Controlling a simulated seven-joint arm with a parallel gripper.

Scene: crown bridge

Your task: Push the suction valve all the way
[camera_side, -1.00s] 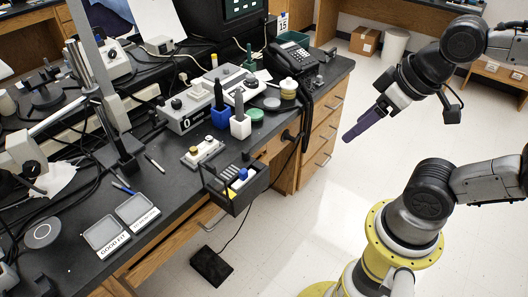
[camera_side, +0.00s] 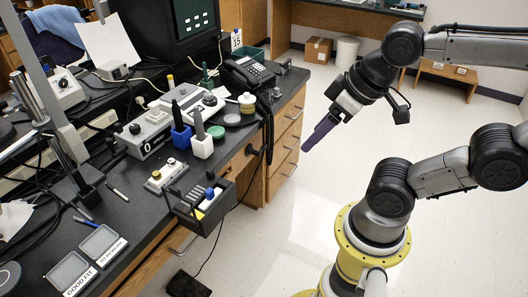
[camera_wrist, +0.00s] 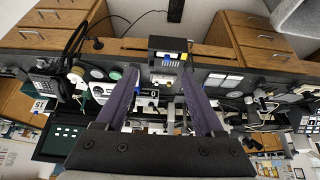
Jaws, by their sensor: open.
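No part is marked as the suction valve, and I cannot tell for sure which one it is. A small black box (camera_side: 186,213) on the bench's front edge has a blue knob or lever on top and a yellow part. Beside it is a low plate with yellow and white knobs (camera_side: 166,176). The black box also shows in the wrist view (camera_wrist: 153,58), beyond the fingers and near the picture's middle. My gripper (camera_side: 307,148) has purple fingers and hangs over the floor, right of the bench and apart from it. In the wrist view my gripper (camera_wrist: 160,76) is open and empty.
Behind the box stand blue (camera_side: 181,138) and white (camera_side: 202,147) holders with dark tools, a grey control unit (camera_side: 147,133) and a telephone (camera_side: 246,73). Two shallow trays (camera_side: 68,272) lie at the front left. A black pedal (camera_side: 187,285) is on the floor. Space between bench and arm is clear.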

